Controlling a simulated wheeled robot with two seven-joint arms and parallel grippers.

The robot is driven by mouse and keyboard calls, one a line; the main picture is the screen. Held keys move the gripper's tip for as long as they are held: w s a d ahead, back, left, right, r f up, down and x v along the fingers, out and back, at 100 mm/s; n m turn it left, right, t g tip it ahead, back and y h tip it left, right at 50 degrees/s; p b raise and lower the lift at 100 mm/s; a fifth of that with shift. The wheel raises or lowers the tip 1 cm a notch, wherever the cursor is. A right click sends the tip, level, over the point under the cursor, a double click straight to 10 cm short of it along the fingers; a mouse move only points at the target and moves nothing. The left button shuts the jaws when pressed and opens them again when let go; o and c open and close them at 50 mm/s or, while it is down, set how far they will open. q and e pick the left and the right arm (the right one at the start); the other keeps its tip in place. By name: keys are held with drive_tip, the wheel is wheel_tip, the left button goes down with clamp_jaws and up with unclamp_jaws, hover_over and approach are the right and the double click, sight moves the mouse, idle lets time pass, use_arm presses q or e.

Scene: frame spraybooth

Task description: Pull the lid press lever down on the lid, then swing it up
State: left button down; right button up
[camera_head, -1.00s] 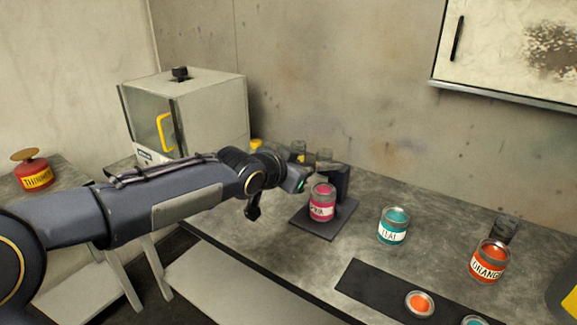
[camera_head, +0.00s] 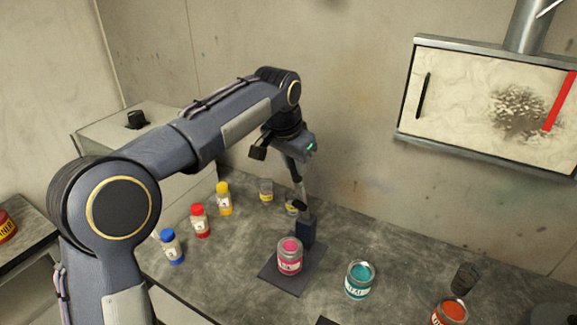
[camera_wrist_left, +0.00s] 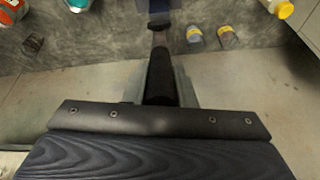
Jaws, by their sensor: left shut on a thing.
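The lid press is a dark base plate (camera_head: 270,272) with a dark post (camera_head: 305,234) behind a pink-labelled paint can (camera_head: 290,258). The can stands upright on the plate, and its top looks pink. The lever (camera_head: 300,192) rises steeply from the post, clear of the can's top. My left gripper (camera_head: 291,158) is high above the post, shut on the lever's upper end. In the left wrist view, the black lever handle (camera_wrist_left: 159,75) lies between the fingers. The fingertips are partly hidden in the head view. My right gripper is not in view.
A teal can (camera_head: 359,280) and an orange can (camera_head: 449,312) stand right of the press. Blue (camera_head: 172,247), red (camera_head: 200,222) and yellow-capped (camera_head: 224,200) bottles stand at the left. A grey box (camera_head: 150,150) is behind my arm. A wall panel (camera_head: 455,100) hangs at the right.

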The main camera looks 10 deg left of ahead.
use_arm(q)
drive_tip(key=shift+w+d+r+g, duration=0.2)
drive_tip(key=shift+w+g, duration=0.1)
drive_tip(key=shift+w, duration=0.25)
drive_tip(key=shift+w+d+r+g, duration=0.1)
drive_tip(key=shift+w+d+g, duration=0.15)
drive_tip(key=shift+w, duration=0.25)
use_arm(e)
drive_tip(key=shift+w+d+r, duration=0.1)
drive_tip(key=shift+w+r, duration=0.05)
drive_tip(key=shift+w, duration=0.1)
use_arm(q)
drive_tip(key=c, duration=1.2)
unclamp_jaws()
drive_tip(key=shift+w+f, duration=0.1)
drive_tip(key=v, duration=0.8)
drive_tip(key=shift+d, duration=0.15)
drive_tip(key=shift+f, duration=0.1)
